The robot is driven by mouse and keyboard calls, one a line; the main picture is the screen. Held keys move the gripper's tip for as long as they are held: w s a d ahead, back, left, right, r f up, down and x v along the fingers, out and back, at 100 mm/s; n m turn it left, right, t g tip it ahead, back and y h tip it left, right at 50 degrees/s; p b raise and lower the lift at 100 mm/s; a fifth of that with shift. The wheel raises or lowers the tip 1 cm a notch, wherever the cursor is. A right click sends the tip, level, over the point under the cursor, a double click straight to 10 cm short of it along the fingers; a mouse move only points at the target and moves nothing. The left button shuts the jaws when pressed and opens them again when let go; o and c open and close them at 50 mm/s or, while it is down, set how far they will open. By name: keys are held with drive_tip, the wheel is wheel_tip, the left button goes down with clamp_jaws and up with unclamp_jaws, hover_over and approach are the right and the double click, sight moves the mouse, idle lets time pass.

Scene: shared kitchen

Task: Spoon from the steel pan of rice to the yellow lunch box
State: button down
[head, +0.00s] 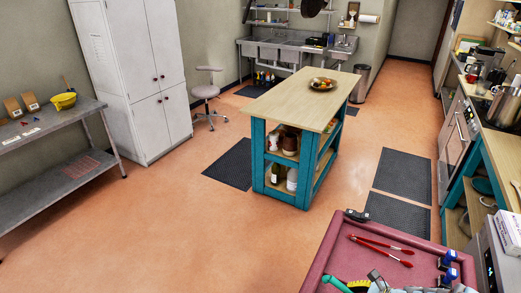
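I cannot make out a spoon, rice or a yellow lunch box in the head view. A large steel pot (504,106) stands on the counter at the right edge; its inside is hidden, and I cannot tell whether it is the pan of rice. A yellow bowl (64,101) with a handle-like stick beside it sits on the steel table at the far left. My gripper does not show clearly in the view.
A pink-red tray-like top (332,262) at the bottom holds a red-handled tool (381,248) and other small items. A teal island (300,100) with a fruit bowl (323,84) stands mid-room. Dark mats (403,175) lie on open orange floor. A white cabinet (135,75) stands left.

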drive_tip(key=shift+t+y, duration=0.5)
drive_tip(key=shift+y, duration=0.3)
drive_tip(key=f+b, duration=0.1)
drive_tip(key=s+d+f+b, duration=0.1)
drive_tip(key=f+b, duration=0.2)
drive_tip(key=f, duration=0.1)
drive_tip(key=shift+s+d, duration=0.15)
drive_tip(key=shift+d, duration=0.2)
drive_tip(key=b, duration=0.1)
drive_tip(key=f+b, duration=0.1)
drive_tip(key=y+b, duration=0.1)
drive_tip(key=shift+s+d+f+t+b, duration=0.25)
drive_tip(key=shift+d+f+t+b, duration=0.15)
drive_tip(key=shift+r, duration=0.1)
